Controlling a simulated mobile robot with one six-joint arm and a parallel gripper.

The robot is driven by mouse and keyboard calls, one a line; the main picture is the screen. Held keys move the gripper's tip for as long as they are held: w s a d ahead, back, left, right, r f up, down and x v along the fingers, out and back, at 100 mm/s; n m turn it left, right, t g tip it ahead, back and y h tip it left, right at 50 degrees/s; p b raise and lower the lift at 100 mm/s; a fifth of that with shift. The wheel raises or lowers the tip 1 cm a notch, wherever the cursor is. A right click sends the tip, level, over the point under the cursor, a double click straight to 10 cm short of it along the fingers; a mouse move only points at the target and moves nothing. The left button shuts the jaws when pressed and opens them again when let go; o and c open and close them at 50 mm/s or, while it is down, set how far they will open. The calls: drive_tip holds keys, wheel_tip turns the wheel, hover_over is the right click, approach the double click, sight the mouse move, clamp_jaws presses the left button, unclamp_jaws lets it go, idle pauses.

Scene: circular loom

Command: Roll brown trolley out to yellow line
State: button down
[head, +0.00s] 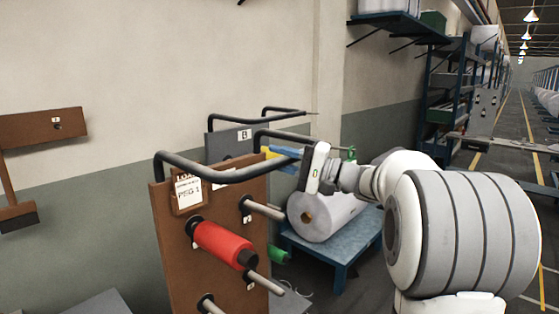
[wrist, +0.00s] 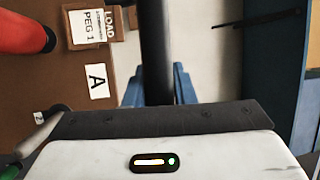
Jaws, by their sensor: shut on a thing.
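The brown trolley (head: 175,250) is an upright brown board at the lower middle of the head view, with a dark tubular push handle (head: 205,178) at its top. It carries a red spool (head: 222,243) on a peg, several bare pegs and a "PEG 1" card (head: 188,190). My gripper (head: 278,155) has its blue fingers shut on the handle's right part. In the wrist view the dark handle bar (wrist: 155,45) runs between the blue fingers (wrist: 157,88), beside the brown board (wrist: 40,85) with its "A" label. Yellow lines (head: 532,130) mark the aisle floor at right.
A grey trolley marked B (head: 238,136) stands just behind the brown one. A large white roll (head: 328,212) lies on a blue stand (head: 345,246) to the right. Blue shelving (head: 455,95) lines the wall. A brown wall bracket (head: 42,128) is at left.

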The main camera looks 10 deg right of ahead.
drive_tip(key=shift+w+a+b, duration=0.35)
drive_tip(key=shift+w+b, duration=0.05)
drive_tip(key=shift+w, duration=0.1)
drive_tip(key=c, duration=1.2)
unclamp_jaws()
drive_tip(key=shift+b+v, duration=0.85)
drive_tip(key=shift+v, duration=3.1)
